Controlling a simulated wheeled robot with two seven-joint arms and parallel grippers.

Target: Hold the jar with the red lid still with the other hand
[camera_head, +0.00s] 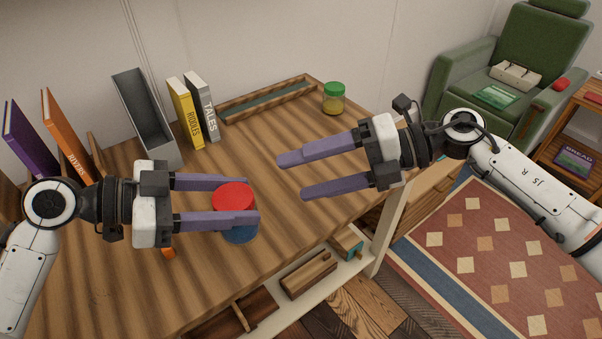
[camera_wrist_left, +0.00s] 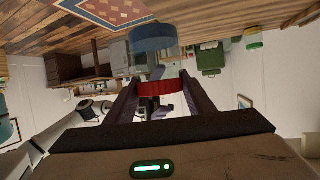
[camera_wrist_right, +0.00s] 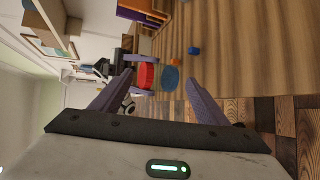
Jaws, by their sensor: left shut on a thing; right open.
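The jar with the red lid (camera_head: 235,198) is between the fingers of my left gripper (camera_head: 250,203), near the table's front edge. Its lower part is blue and partly hidden by a finger. In the left wrist view the fingers are shut around the red lid (camera_wrist_left: 160,88), with the clear and blue body (camera_wrist_left: 155,38) beyond it. The jar seems to be held above the tabletop. My right gripper (camera_head: 295,177) is open and empty, to the right of the jar and pointing at it. In the right wrist view the jar (camera_wrist_right: 170,78) shows between the open fingertips, apart from them.
A green-lidded jar (camera_head: 333,98) stands at the back right of the wooden table (camera_head: 110,280). Books (camera_head: 185,112), a grey box (camera_head: 145,115) and a shallow tray (camera_head: 270,100) are along the back. A small orange thing (camera_wrist_right: 168,26) and a blue one (camera_wrist_right: 194,50) lie on the tabletop.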

